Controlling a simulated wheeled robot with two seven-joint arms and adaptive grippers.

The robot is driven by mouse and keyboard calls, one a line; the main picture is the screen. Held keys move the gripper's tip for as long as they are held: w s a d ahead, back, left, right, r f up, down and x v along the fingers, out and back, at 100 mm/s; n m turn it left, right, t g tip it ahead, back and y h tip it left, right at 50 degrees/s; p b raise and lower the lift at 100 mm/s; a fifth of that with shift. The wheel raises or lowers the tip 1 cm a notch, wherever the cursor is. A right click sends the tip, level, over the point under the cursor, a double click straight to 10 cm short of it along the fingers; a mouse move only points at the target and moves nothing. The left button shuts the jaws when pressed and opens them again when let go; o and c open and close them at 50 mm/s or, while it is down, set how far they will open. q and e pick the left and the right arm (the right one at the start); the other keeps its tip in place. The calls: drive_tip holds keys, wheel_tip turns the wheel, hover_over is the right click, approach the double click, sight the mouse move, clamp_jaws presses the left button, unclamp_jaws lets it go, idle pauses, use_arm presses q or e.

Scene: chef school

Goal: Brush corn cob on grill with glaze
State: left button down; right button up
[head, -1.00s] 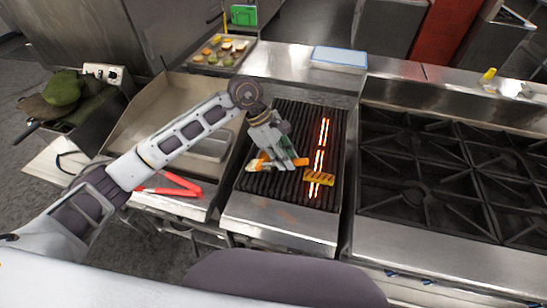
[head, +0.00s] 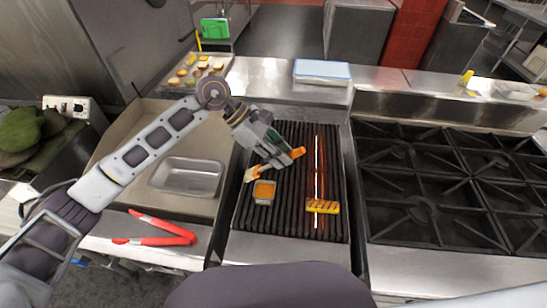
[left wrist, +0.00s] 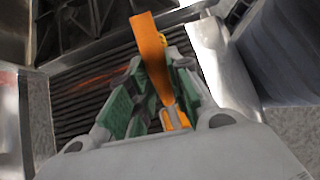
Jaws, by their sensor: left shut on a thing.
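The yellow-orange corn cob (head: 322,206) lies on the black grill (head: 290,222), right of its middle and across the glowing orange strip. A small square metal dish of orange glaze (head: 264,192) sits on the left part of the grill. My left gripper (head: 277,160) is shut on an orange-handled brush (head: 297,153), above the grill and behind the dish. The brush's pale tip points left and down, apart from the cob. In the left wrist view the brush handle (left wrist: 150,50) stands between the green finger pads. My right gripper is out of view.
Red tongs (head: 160,238) lie on the counter edge at left front. A metal pan (head: 188,176) stands on the flat griddle. A burner stove (head: 450,190) adjoins the grill on the right.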

use_arm(q)
drive_tip(key=shift+w+d+r, duration=0.15)
drive_tip(key=shift+r, duration=0.15)
drive_tip(key=shift+d+r, duration=0.2)
drive_tip(key=shift+r, duration=0.05)
drive_tip(key=shift+d+r+h, duration=0.35)
drive_tip(key=shift+d+h, duration=0.05)
drive_tip(key=shift+h, duration=0.2)
drive_tip(key=shift+w+d+h, duration=0.1)
drive_tip(key=shift+h, duration=0.2)
drive_tip(key=shift+w, duration=0.15)
drive_tip(key=shift+h, duration=0.3)
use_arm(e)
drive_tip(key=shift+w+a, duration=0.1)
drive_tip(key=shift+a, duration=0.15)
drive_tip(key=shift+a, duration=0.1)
use_arm(q)
drive_tip(key=shift+f, duration=0.15)
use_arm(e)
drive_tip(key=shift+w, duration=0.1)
